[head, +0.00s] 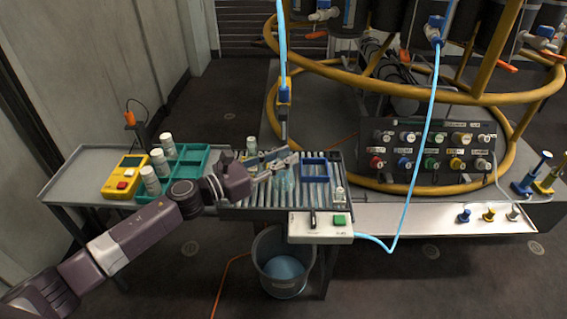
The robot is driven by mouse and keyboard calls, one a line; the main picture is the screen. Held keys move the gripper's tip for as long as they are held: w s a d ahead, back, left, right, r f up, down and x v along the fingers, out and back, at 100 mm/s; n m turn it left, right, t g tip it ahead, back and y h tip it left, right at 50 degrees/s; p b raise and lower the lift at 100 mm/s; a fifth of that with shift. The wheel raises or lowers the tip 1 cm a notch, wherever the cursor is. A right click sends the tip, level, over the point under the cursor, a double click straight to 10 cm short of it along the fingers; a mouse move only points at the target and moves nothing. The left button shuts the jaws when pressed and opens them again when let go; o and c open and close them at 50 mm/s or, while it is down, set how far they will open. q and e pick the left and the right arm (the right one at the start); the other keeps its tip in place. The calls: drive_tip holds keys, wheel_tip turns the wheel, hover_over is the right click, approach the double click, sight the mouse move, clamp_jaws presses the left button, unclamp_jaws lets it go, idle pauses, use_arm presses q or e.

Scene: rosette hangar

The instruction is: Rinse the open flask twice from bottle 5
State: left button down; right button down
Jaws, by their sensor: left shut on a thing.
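My left gripper (276,166) reaches in from the left over the slatted rack and is shut on a clear, pale green vessel, which looks like the flask (284,182). Its mouth is partly hidden by the fingers, so I cannot tell whether it is open. A thin metal spout under a blue and yellow valve (285,92) hangs just above it. White-capped bottles (158,161) stand at the teal tray (192,158); another (251,145) stands behind the gripper and a small one (339,195) at the rack's right. No number 5 is readable. My right gripper is out of view.
A blue frame (315,170) lies on the rack (255,200). A box with a green button (339,220) is at its front. A bucket with blue liquid (284,270) stands below. A yellow meter (125,176) sits left. A light blue hose (416,160) hangs at right.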

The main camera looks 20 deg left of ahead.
use_arm(q)
drive_tip(key=w, duration=0.2)
drive_tip(key=shift+w+a, duration=0.35)
drive_tip(key=shift+a, duration=0.05)
drive_tip(key=shift+w+a+b, duration=0.25)
drive_tip(key=shift+w+b, duration=0.2)
drive_tip(key=shift+w, duration=0.45)
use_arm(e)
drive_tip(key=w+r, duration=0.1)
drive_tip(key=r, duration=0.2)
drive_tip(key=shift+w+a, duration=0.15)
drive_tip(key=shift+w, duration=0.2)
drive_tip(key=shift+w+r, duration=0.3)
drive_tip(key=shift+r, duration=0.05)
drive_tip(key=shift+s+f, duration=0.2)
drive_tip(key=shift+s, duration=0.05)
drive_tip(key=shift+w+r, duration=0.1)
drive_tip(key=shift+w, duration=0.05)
